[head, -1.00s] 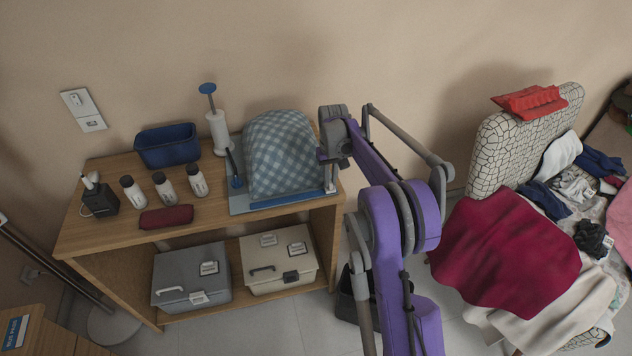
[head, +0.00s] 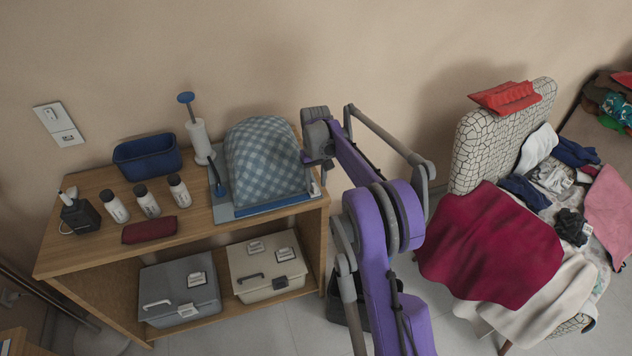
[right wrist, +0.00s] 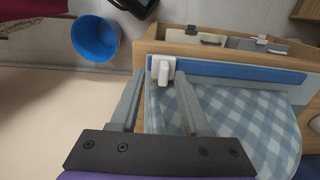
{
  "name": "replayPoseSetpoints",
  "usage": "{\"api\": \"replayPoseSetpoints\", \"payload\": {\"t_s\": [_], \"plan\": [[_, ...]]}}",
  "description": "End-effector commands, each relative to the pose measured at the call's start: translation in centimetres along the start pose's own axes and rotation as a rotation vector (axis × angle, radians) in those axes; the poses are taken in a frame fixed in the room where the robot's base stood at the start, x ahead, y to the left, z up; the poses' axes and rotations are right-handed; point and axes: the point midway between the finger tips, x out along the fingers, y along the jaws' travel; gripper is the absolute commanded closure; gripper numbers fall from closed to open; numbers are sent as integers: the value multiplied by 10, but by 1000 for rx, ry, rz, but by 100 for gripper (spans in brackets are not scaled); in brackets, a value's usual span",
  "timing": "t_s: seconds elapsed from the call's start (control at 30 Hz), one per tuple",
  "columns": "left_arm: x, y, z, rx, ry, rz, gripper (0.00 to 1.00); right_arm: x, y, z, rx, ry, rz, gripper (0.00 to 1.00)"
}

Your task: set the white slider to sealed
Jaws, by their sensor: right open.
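The white slider (right wrist: 163,70) sits at one end of the blue sealing strip (right wrist: 230,73) of a bag with blue checked cloth (right wrist: 235,118). In the head view the slider (head: 315,188) is at the right end of the strip (head: 265,206), by the shelf top's right edge. My right gripper (right wrist: 160,77) is open, its fingers on either side of the slider; whether either touches it I cannot tell. In the head view this gripper (head: 316,172) is above the strip's right end. No sealed marking is readable. My left gripper is not in view.
A white pump with a blue handle (head: 198,135), a blue bin (head: 147,158), several bottles (head: 147,200) and a dark red pouch (head: 149,230) stand left of the bag. Two boxes are below. A laundry-covered chair (head: 500,140) is right. The wrist view shows a blue bucket (right wrist: 95,40).

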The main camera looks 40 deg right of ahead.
Motion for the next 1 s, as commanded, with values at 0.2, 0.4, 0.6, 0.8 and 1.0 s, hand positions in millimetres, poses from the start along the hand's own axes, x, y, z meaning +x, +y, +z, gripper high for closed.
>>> {"api": "replayPoseSetpoints", "payload": {"t_s": [0.2,0.4,0.6,0.8,1.0], "plan": [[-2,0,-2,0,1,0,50,-38,0,0,1,0,0,54],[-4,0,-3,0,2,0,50,-78,1,0,1,0,0,54],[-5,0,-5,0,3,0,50,-100,1,0,1,0,1,54],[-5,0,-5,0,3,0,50,-104,1,0,1,0,1,54],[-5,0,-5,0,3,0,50,-104,1,0,1,0,1,54]]}}
